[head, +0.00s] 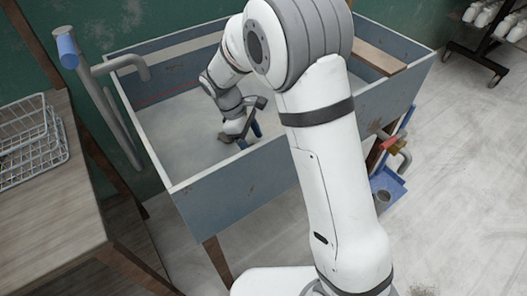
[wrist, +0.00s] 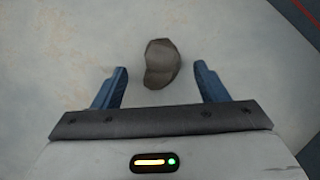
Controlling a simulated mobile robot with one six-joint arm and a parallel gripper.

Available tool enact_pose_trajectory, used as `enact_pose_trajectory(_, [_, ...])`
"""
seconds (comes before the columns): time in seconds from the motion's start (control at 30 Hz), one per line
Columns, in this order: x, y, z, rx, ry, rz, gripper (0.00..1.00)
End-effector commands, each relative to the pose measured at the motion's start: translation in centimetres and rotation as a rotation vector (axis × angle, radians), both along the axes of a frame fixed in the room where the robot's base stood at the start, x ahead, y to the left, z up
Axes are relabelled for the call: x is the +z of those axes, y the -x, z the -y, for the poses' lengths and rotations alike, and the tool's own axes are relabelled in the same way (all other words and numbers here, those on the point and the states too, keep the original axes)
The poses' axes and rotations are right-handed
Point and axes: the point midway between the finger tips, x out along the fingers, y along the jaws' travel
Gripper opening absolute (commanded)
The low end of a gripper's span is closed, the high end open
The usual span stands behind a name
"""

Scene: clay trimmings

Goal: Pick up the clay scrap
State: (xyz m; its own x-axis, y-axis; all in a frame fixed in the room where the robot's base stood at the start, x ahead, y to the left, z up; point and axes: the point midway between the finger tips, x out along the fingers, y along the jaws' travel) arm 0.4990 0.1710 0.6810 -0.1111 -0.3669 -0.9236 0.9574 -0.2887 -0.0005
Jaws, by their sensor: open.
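The clay scrap (wrist: 161,64) is a small brown-grey lump with a slight notch in its side. It lies on the pale floor of the blue-grey bin, in front of and between the fingertips in the wrist view. Part of it seems to show in the head view (head: 225,138) beside the fingers. My gripper (wrist: 160,72) has two blue fingers spread apart, with a gap on both sides of the scrap. It is open and empty. In the head view my gripper (head: 249,135) is low inside the bin, near its front wall.
The bin (head: 232,187) has upright walls around my gripper. A wooden board (head: 378,61) lies across its right end. A grey pipe with a blue end (head: 68,50) stands at the left. A wooden table (head: 50,215) holds wire baskets (head: 32,140). The bin floor around the scrap is clear.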

Motion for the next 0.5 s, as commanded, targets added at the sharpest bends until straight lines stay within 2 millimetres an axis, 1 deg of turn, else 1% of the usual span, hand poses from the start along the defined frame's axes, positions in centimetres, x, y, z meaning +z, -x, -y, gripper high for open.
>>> enact_pose_trajectory(0.03, [-0.98,0.12,0.34,0.000,0.001,-0.001,0.67])
enact_pose_trajectory(0.1, [-1.52,0.24,0.59,0.000,0.001,-0.001,0.67])
enact_pose_trajectory(0.33, [-1.54,0.24,0.62,0.000,-0.001,0.000,0.67])
enact_pose_trajectory(0.5, [-1.53,0.24,0.60,0.000,-0.001,0.000,0.53])
